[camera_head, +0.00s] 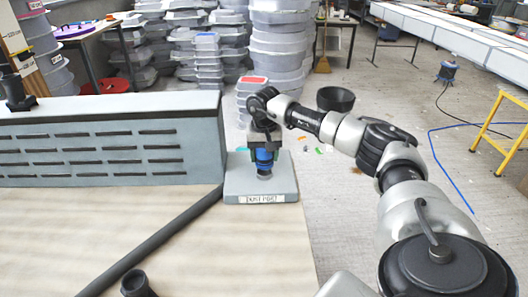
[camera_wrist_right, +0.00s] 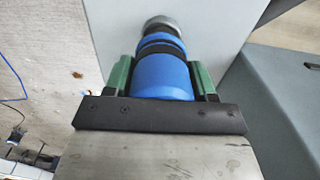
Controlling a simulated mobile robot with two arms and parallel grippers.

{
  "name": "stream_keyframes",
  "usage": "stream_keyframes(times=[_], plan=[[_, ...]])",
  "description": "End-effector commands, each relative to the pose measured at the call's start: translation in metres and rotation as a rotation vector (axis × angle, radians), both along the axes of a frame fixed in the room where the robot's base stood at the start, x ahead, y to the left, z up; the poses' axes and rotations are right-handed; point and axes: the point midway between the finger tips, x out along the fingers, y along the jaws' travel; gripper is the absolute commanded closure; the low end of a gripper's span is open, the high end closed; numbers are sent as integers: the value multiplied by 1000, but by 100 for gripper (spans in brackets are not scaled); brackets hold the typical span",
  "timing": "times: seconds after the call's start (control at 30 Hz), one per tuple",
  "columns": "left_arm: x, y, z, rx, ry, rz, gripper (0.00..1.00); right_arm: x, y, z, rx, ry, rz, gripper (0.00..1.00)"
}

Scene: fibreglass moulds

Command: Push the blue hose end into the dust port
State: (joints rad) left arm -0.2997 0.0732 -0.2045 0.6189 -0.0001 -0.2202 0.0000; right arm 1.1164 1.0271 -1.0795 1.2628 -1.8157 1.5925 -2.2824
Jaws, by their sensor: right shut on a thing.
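The blue hose end (camera_head: 264,155) is upright over the grey dust port block (camera_head: 245,187), whose front label reads "DUST PORT". My right gripper (camera_head: 264,148) is shut on the hose end from above. In the right wrist view the blue hose end (camera_wrist_right: 162,78) sits between the green finger pads of my right gripper (camera_wrist_right: 163,82). A grey round port (camera_wrist_right: 163,24) shows just beyond its far end, lined up with it. I cannot tell whether the end is inside the port or only against it. My left gripper is not in view.
A slotted grey box (camera_head: 100,140) stands left of the block. A dark hose (camera_head: 150,245) runs across the paper-covered table (camera_head: 235,250), and a black open fitting (camera_head: 137,284) stands at the front. The table's right edge is near the block.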

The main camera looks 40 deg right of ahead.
Motion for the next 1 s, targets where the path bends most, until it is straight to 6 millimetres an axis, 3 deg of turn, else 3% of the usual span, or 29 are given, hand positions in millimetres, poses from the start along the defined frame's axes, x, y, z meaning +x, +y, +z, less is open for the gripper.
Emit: stream_keyframes(times=[0.2, 1.0], plan=[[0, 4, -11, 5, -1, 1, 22, 0, 0, -14, 0, 0, 0, 82], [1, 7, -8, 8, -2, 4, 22, -1, 1, -14, 1, -1, 1, 82]])
